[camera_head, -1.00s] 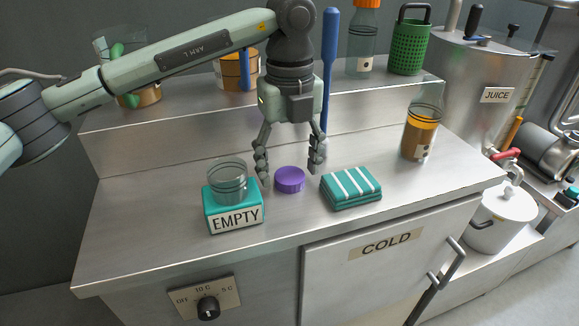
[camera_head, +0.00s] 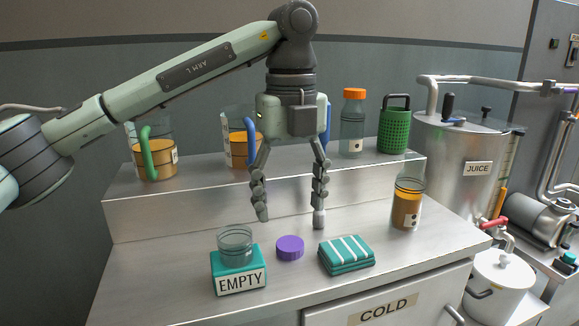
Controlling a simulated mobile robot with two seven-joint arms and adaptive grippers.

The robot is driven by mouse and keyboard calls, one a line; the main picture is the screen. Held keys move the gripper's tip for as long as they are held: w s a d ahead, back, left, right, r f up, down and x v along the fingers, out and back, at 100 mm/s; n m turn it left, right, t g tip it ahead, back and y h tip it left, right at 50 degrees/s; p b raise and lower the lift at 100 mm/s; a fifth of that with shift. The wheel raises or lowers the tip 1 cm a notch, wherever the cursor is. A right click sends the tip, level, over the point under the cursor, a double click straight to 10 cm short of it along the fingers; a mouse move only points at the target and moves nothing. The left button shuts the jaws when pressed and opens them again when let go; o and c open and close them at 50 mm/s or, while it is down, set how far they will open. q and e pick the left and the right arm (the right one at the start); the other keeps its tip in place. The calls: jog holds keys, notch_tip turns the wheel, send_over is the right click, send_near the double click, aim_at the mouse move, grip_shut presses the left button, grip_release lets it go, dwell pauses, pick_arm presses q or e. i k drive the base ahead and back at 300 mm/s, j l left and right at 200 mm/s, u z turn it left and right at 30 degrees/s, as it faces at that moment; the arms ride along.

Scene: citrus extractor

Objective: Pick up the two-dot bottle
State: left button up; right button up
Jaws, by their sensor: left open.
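Two vessels carry dotted labels. A clear bottle with an orange cap (camera_head: 352,125) stands upright on the raised back shelf; the dots on its small label are too small to count. An amber-filled clear bottle or jar (camera_head: 407,205) stands on the counter at right, with dark dots, seemingly two, on its pale label. My left gripper (camera_head: 291,216) points down over the middle of the counter, open and empty. It is left of both vessels and touches neither. My right gripper is not in view.
A purple lid (camera_head: 290,248), a striped teal cloth (camera_head: 346,263) and a teal EMPTY block (camera_head: 238,280) bearing a clear cup sit at the front. Handled amber jugs (camera_head: 155,160) and a green basket (camera_head: 393,128) stand on the shelf. A blue handle (camera_head: 328,122) shows behind my gripper.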

aim_at(411, 182)
jog(key=k, duration=1.25)
